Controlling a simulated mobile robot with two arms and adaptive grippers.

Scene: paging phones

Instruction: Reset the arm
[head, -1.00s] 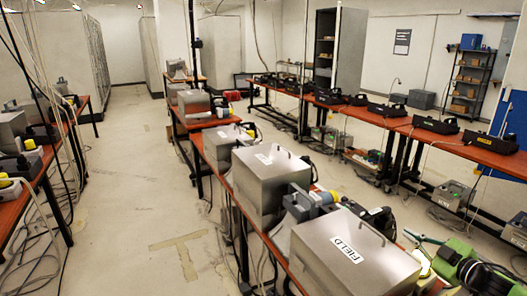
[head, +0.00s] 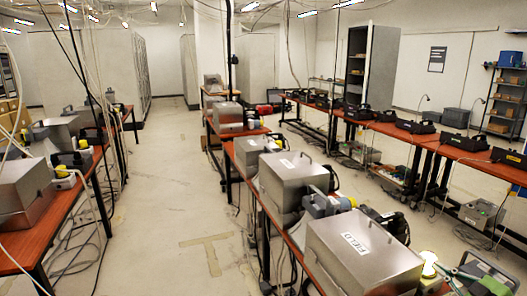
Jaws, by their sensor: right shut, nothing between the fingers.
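My right gripper (head: 457,272) shows at the bottom right corner, at the end of my green arm, which is cut off by the frame edge. Its thin dark fingers point left and are shut, with nothing held. It is to the right of the metal box labelled FIELD (head: 318,240), near a bright yellow-white round thing (head: 429,259). I cannot tell how far apart they are. My left gripper is not in view.
A red-topped table (head: 252,190) carries several metal boxes down the middle. Another red table (head: 22,246) stands at the left, and a long one (head: 425,143) with black devices at the right. Cables lie on the floor. The left aisle (head: 165,200) is mostly clear.

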